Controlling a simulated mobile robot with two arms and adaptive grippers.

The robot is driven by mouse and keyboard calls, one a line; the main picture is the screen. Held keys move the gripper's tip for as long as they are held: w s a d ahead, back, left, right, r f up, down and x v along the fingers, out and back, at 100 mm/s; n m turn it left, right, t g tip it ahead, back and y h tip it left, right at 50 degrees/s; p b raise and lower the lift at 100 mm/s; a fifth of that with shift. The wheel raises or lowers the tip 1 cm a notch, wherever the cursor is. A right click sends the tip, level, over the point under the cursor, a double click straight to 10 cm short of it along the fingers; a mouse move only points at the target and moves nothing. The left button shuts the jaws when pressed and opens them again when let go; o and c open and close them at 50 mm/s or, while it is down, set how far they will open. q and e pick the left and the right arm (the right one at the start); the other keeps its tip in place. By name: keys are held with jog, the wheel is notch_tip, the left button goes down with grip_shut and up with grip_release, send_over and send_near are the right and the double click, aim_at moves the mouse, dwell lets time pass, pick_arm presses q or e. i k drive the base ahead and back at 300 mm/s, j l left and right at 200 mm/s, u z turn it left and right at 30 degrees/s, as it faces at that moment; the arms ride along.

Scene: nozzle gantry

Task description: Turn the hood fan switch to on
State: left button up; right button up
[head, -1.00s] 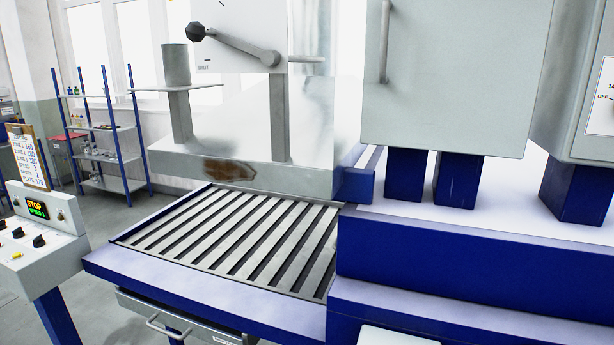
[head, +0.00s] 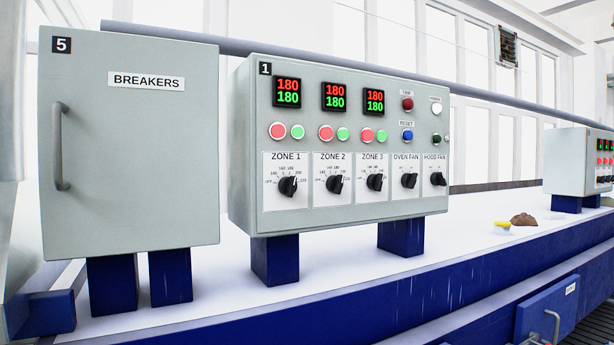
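The hood fan switch (head: 438,179) is a black rotary knob on a white plate marked HOOD FAN, at the right end of the bottom row on the grey control panel (head: 340,218) numbered 1. Its exact setting is too small to read. The similar oven fan knob (head: 409,181) is just left of it. Zone 1 (head: 288,186), Zone 2 (head: 335,184) and Zone 3 (head: 375,182) knobs are further left. Neither of my grippers shows in the head view.
A grey BREAKERS cabinet (head: 150,210) with a vertical handle stands left of the panel. A yellow-handled brush (head: 503,226) and a brown lump (head: 523,219) lie on the white surface to the right. Another panel (head: 580,160) stands at far right.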

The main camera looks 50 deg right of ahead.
aim_at(436, 178)
jog(key=k+z, duration=0.2)
jog(key=z, duration=1.45)
